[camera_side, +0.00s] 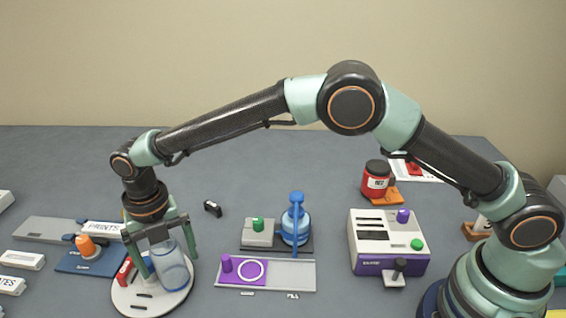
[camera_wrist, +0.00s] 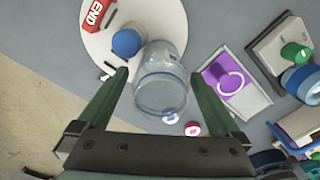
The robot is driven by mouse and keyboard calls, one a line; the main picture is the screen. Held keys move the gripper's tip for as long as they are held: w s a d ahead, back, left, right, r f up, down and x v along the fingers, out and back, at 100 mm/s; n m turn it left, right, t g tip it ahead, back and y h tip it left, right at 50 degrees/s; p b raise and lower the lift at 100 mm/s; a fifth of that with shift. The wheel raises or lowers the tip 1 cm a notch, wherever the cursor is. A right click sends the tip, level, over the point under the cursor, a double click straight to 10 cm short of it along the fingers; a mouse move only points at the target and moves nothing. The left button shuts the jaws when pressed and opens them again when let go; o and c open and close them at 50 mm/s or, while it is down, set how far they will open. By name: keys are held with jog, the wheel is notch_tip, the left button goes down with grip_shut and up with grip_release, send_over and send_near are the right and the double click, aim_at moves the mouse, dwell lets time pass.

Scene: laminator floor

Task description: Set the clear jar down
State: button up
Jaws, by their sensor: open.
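The clear jar (camera_side: 173,274) is see-through with a bluish tint and is over the right part of a round white disc (camera_side: 143,301). It looks nearly upright, and its base seems to rest on the disc. My gripper (camera_side: 168,262) is open, with one green finger on either side of the jar. In the wrist view the jar (camera_wrist: 163,85) lies between the open fingertips (camera_wrist: 161,74), with its near rim towards the camera. The white disc (camera_wrist: 88,48) shows beyond it. Small gaps seem to show between fingers and glass.
A red END block (camera_wrist: 97,14) and a blue round cap (camera_wrist: 127,42) are near the jar on the disc. A grey tray with a purple plate (camera_side: 245,272) stands to the right. A blue fixture with an orange knob (camera_side: 88,254) is left. Grey table behind is mostly clear.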

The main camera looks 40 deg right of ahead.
notch_tip(320, 180, up, 12)
jog(key=d+r+m+t, duration=0.1)
jog(key=d+r+m, duration=0.75)
jog(key=d, duration=0.25)
jog(key=s+d+r+m+t, duration=0.15)
jog(key=s+d+m, duration=0.25)
jog(key=d+m, duration=0.4)
jog(key=s+d+m+t, duration=0.2)
jog(key=s+d+m, duration=0.2)
jog(key=d+m, duration=0.45)
jog(key=s+d+f+m+t, duration=0.1)
jog(key=s+d+f+m, duration=0.3)
jog(key=s+d+m, duration=0.2)
jog(key=m, duration=0.2)
jog(key=shift+s+d+m, duration=0.2)
jog(key=shift+s+m, duration=0.2)
